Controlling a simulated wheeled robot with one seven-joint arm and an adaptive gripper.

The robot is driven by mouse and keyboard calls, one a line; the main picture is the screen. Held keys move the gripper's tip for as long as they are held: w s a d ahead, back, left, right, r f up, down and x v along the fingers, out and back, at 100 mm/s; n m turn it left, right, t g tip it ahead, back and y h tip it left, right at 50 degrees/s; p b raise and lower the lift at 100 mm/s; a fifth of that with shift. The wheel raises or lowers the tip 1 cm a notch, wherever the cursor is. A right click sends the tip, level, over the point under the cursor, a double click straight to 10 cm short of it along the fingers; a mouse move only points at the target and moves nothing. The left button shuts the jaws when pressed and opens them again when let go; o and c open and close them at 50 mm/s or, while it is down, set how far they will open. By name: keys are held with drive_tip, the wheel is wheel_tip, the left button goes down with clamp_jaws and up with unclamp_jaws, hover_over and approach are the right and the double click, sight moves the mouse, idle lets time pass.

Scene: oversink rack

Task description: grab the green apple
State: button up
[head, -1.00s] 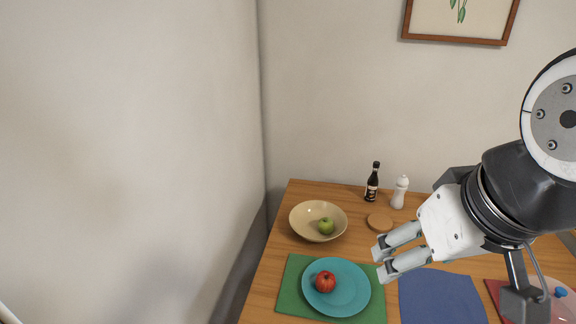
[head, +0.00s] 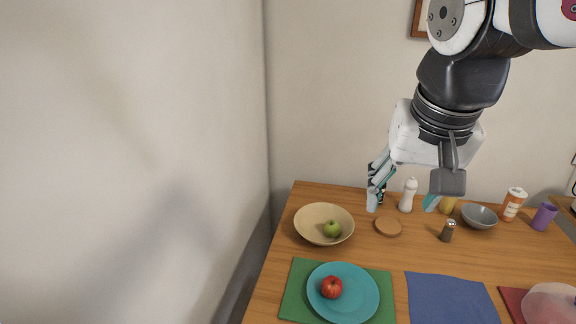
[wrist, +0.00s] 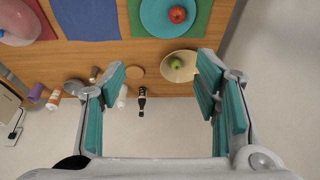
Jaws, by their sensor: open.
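The green apple (head: 332,228) lies in a beige bowl (head: 310,234) near the back left of the wooden table. In the wrist view the green apple (wrist: 177,63) shows in the bowl (wrist: 176,76), just left of the right-hand finger. My gripper (head: 400,204) is in the air over the back of the table, to the right of the bowl. Its fingers (wrist: 165,100) are spread wide and nothing is between them up close. The gripper is apart from the apple and the bowl.
A red apple (head: 332,287) sits on a teal plate (head: 362,304) on a green mat (head: 293,297) in front of the bowl. A white shaker (head: 408,195), a dark bottle (wrist: 141,102) and a round wooden coaster (head: 388,226) stand right of the bowl. A wall borders the left.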

drive_tip(key=w+f+m+g+b, duration=0.2)
drive_tip(key=w+f+m+b, duration=0.15)
drive_tip(key=w, duration=1.15)
drive_tip(key=m+g+b, duration=0.3)
drive_tip(key=m+b, duration=0.4)
drive_tip(key=m, duration=0.5)
hover_over(333, 223)
wheel_tip(333, 223, down, 24)
drive_tip(key=shift+y, duration=0.4)
wheel_tip(333, 223, down, 10)
drive_tip(key=shift+r, duration=0.25)
drive_tip(key=shift+f, duration=2.2)
drive_tip(key=c, duration=1)
